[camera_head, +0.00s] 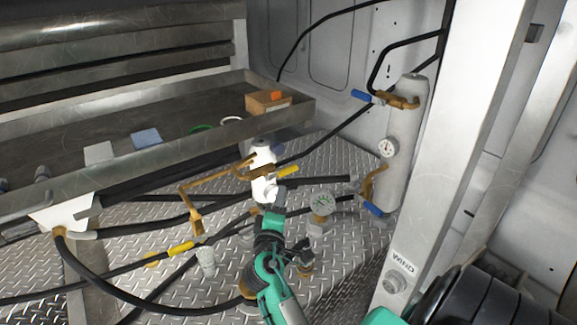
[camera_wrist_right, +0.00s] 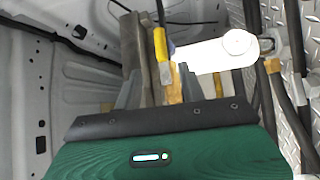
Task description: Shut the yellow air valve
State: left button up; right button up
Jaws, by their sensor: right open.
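The yellow air valve handle (camera_head: 288,171) sticks out to the right of a white upright fitting (camera_head: 263,185) with brass pipework, below the metal tray in the head view. My right gripper (camera_head: 274,201) reaches up from below, close beneath the handle. In the right wrist view the yellow handle (camera_wrist_right: 160,46) lies ahead, lined up between the open fingers of the right gripper (camera_wrist_right: 160,84). Whether any finger touches it cannot be told. The white fitting (camera_wrist_right: 212,52) is just right of it there. My left gripper is not in view.
A metal tray (camera_head: 215,134) overhangs behind the valve. Another yellow handle (camera_head: 181,248) lies lower left. Black hoses cross the diamond-plate floor. A white post (camera_head: 465,150) rises at right.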

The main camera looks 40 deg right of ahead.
aim_at(288, 168)
jog(key=p+x, duration=0.2)
jog(key=x, duration=0.4)
jog(key=shift+r, duration=0.2)
jog(key=p+x, duration=0.2)
jog(key=x, duration=0.3)
jog(key=shift+d+f, duration=0.1)
jog(key=shift+d, duration=0.05)
jog(key=shift+w+d, duration=0.25)
jog(key=shift+w+d+f, duration=0.1)
jog(key=shift+w+d, duration=0.05)
jog(key=shift+d, duration=0.05)
jog(key=shift+a, duration=0.1)
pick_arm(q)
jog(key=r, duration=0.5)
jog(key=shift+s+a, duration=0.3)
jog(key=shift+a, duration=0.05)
pick_arm(e)
grip_shut()
